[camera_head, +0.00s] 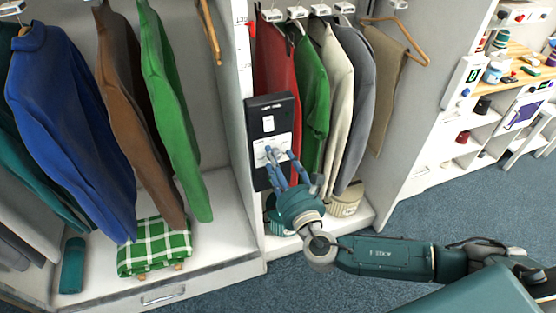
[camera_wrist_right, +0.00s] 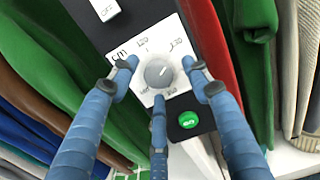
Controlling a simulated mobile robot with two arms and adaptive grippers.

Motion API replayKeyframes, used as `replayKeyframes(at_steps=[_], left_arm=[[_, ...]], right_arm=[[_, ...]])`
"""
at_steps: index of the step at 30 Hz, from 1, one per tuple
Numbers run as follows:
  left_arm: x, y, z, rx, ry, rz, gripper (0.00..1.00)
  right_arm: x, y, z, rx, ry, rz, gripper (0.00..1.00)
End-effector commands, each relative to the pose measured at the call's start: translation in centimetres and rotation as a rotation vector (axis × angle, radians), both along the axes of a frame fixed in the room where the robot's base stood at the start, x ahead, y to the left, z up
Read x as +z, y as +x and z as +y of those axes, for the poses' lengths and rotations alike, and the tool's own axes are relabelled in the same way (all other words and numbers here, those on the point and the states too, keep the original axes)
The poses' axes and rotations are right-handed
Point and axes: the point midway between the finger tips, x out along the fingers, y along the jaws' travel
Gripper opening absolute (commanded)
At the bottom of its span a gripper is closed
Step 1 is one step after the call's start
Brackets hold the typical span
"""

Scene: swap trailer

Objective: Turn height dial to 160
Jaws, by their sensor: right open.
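The height dial (camera_wrist_right: 158,73) is a round grey knob on a white plate (camera_wrist_right: 148,45) of a black control panel (camera_wrist_right: 207,42). The plate carries "cm" and several numbers; 120 reads at upper left, the others are too small to be sure of. I cannot tell which number the knob points at. My right gripper (camera_wrist_right: 158,78) is open, its blue fingers spread around the dial, with no clear contact. In the head view, my right gripper (camera_head: 281,164) is in front of the lower part of the panel (camera_head: 270,104) and covers the dial. My left gripper is out of view.
A green button (camera_wrist_right: 188,119) sits below the dial and an OFF switch (camera_wrist_right: 104,8) above it. Clothes hang both sides of the panel, including a green garment (camera_head: 172,110) and a red one (camera_head: 276,75). A checked green cloth (camera_head: 153,246) lies at lower left.

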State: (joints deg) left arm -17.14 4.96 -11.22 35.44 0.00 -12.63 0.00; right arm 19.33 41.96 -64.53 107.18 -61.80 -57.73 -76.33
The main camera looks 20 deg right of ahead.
Motion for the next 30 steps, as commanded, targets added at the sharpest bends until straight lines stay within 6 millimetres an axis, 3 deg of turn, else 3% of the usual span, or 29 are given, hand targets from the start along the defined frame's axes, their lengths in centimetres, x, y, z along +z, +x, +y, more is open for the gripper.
replayKeyframes(at_steps=[5, 9, 12, 22, 30], left_arm=[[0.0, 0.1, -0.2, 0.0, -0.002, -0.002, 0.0], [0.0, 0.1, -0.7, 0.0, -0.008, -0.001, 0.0], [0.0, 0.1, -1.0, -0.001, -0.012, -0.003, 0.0], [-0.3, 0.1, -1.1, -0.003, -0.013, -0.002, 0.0], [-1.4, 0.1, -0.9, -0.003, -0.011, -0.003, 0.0]], right_arm=[[0.0, 0.0, 0.0, 0.0, 0.0, 0.0, 0.46], [0.0, 0.0, 0.0, 0.0, 0.001, 0.0, 0.18], [-0.1, 0.0, 0.0, 0.0, 0.0, 0.001, 0.03], [-0.3, -0.1, 0.0, 0.0, 0.028, 0.006, 0.03], [-0.6, -0.2, 0.1, 0.0, 0.172, 0.013, 0.03]])
